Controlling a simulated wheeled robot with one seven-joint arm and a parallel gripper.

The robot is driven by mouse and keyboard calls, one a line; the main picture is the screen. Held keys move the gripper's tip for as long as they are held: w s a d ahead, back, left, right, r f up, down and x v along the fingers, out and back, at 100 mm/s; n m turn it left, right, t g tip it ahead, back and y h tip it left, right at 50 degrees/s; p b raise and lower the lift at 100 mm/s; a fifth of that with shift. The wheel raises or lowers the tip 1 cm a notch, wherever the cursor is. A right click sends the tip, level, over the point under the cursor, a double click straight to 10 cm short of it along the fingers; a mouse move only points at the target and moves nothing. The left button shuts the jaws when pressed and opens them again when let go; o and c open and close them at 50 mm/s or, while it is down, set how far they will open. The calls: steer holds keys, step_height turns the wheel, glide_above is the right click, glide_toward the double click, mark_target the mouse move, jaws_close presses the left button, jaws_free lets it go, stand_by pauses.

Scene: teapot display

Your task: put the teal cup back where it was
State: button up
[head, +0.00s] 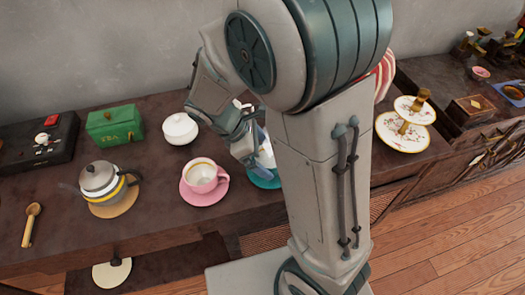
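A teal saucer (263,181) lies on the dark wooden counter, partly hidden behind my arm. A pale bluish cup (266,157), seemingly the teal cup, shows in part just above it, between my gripper and my arm column. I cannot tell whether the cup rests on the saucer or is held over it. My gripper (246,157) points down at the left side of this cup, above the saucer's left edge. Its fingertips are small and partly hidden, so I cannot see whether they are open or shut on the cup.
A pink cup (202,175) on a pink saucer (204,198) stands close to the left. Farther left are a white lidded bowl (180,128), a green tea box (114,125), a teapot (99,179) and a wooden spoon (32,222). A tiered plate stand (402,134) is at right.

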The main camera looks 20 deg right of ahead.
steer(key=shift+a+r, duration=0.2)
steer(key=shift+r, duration=0.3)
steer(key=p+v, duration=0.2)
steer(key=v, duration=0.9)
steer(key=s+d+m+t+y, duration=0.3)
steer(key=s+d+m+y, duration=0.3)
steer(key=m, duration=0.9)
steer(key=s+d, duration=0.1)
steer(key=s, duration=0.2)
steer(key=shift+d+r+m+y, duration=0.3)
steer(key=shift+d+r+m, duration=0.05)
steer(key=shift+r+m, duration=0.05)
steer(key=shift+s, duration=0.1)
